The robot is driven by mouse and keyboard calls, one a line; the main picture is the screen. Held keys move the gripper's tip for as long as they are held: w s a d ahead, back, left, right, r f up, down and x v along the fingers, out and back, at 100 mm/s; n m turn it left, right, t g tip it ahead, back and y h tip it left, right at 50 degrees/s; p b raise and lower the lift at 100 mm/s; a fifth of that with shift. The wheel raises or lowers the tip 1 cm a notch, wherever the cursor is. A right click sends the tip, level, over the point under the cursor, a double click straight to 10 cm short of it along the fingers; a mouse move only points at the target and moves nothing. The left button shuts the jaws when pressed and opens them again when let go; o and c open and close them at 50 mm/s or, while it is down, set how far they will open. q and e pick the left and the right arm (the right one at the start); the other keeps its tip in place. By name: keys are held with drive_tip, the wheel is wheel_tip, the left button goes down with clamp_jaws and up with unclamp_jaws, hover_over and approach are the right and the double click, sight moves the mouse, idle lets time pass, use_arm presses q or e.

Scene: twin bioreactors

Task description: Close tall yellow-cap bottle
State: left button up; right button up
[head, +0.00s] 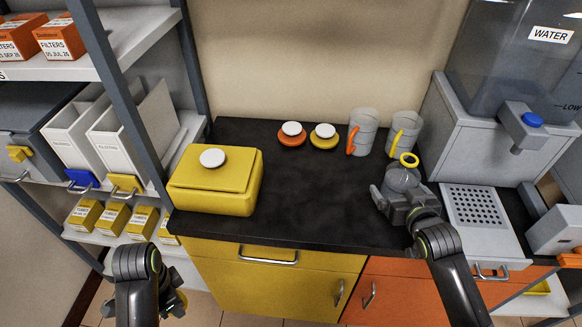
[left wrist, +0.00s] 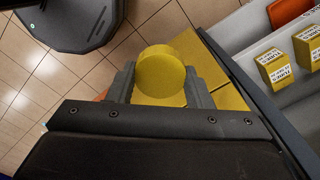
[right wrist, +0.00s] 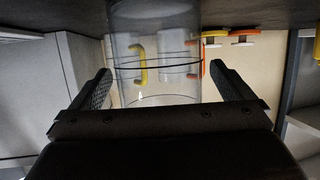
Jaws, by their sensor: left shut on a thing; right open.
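The clear tall bottle (head: 403,178) with a yellow ring at its open neck stands at the right of the dark counter. My right gripper (head: 396,204) is open at the bottle. In the right wrist view the clear bottle (right wrist: 155,88) shows between the spread fingers, with a gap on each side. My left gripper (left wrist: 162,88) is shut on a round yellow cap (left wrist: 161,72), away from the bottle. In the head view the left gripper (head: 172,302) is low at the left, in front of the counter, and its fingers are mostly hidden.
A yellow box (head: 215,190) with a white knob stands on the left of the counter (head: 310,200). An orange lid (head: 292,138) and a yellow lid (head: 324,140) lie at the back beside two clear mugs (head: 363,125). A water dispenser (head: 490,150) stands right. The counter's middle is clear.

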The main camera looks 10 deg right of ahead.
sight(410, 161)
drive_tip(key=shift+w+f, duration=0.25)
drive_tip(key=shift+w, duration=0.35)
drive_tip(key=c, duration=1.6)
drive_tip(key=shift+r, duration=0.1)
drive_tip(key=shift+c, duration=1)
wheel_tip(410, 161, up, 10)
drive_tip(key=shift+r, duration=0.1)
